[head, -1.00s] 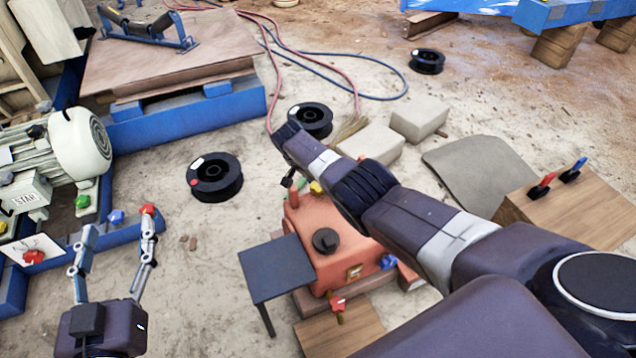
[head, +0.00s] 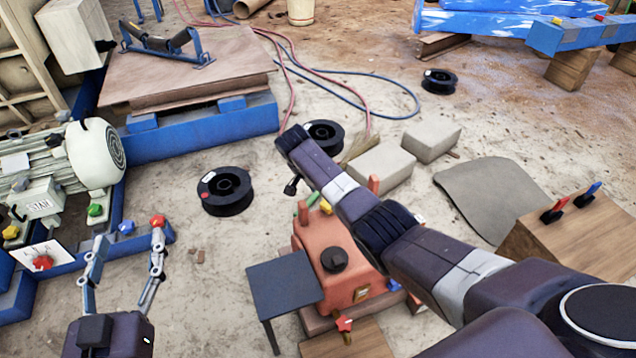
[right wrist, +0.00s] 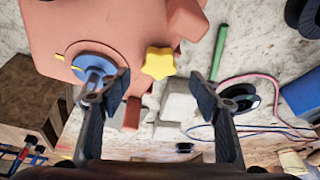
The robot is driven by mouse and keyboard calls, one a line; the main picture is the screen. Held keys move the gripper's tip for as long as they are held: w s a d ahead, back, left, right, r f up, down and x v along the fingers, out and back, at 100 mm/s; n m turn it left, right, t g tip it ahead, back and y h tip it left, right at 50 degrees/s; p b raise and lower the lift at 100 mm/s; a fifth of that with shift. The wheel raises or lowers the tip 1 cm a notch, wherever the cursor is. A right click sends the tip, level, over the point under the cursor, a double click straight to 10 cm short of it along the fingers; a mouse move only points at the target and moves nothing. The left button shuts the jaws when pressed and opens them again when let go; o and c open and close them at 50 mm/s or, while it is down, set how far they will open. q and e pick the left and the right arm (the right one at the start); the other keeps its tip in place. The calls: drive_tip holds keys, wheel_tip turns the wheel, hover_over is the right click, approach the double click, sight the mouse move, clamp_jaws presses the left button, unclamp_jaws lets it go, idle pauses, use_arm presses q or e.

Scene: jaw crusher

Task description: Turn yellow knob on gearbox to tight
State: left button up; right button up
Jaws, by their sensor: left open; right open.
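The yellow knob (head: 326,207) sits at the far end of the orange-red gearbox (head: 338,240), partly covered by my right arm in the head view. In the right wrist view the star-shaped yellow knob (right wrist: 158,63) stands out from the gearbox (right wrist: 120,30). My right gripper (right wrist: 160,98) is open, its fingers apart with the knob between and beyond their tips, not gripped. The left finger overlaps a blue round part (right wrist: 97,67) on the gearbox; I cannot tell whether they touch. My left gripper (head: 128,240) is open and empty, well left of the gearbox.
A dark small table (head: 284,288) stands by the gearbox. A red knob (head: 343,324) is at its near side. A motor (head: 70,160) on a blue frame is at left, near my left gripper. Black reels (head: 226,190), grey blocks (head: 382,168) and hoses lie on the ground.

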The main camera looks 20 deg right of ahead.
drive_tip(key=v, duration=0.7)
drive_tip(key=shift+f, duration=0.1)
